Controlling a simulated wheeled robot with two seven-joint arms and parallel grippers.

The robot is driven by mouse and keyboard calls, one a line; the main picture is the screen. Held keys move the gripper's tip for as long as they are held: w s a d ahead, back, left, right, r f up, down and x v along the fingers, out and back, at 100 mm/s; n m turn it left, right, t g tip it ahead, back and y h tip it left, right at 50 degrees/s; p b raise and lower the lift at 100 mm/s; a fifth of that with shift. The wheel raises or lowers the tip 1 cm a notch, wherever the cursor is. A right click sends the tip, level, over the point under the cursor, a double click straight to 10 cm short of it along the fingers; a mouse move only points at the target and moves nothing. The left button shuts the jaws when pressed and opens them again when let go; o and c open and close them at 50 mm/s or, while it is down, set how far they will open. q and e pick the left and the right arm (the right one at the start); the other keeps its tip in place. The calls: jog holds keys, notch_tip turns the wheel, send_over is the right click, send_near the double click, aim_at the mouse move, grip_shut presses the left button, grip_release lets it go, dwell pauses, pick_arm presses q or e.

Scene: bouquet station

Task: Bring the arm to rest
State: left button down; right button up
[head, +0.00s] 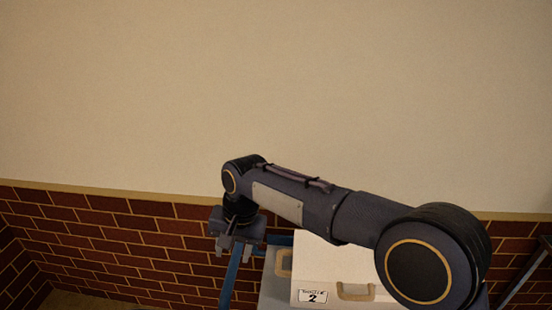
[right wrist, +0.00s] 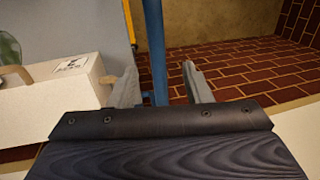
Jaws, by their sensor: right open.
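My right arm reaches in from the lower right of the head view and spans the lower middle. My right gripper (head: 235,249) points down at its far end, in front of the brick wall. In the right wrist view the two fingers of the right gripper (right wrist: 162,91) stand apart with nothing held between them. A blue post shows behind that gap. My left gripper is in neither view.
A white box (head: 335,265) with handles and a label "2" stands right of the gripper; the white box also shows at left in the right wrist view (right wrist: 45,115). The blue post (right wrist: 155,45) is close by. A brick wall (head: 130,240) runs behind.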

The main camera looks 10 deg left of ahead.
jog(key=s+d+r+t+y, duration=0.15)
jog(key=d+r, duration=0.25)
jog(key=d, duration=0.9)
jog(key=s+d+r+t, duration=0.1)
jog(key=s+d+r, duration=0.2)
jog(key=d, duration=0.9)
jog(key=s+d+f+m+t, duration=0.1)
jog(key=s+d+f, duration=0.2)
jog(key=s+d, duration=0.2)
jog(key=s+d+f+m+t, duration=0.1)
jog(key=s+d+f+t, duration=0.1)
jog(key=s+d, duration=0.4)
jog(key=s+f, duration=0.1)
jog(key=s, duration=0.4)
jog(key=shift+d+f, duration=0.15)
jog(key=shift+f, duration=0.25)
jog(key=shift+s, duration=0.1)
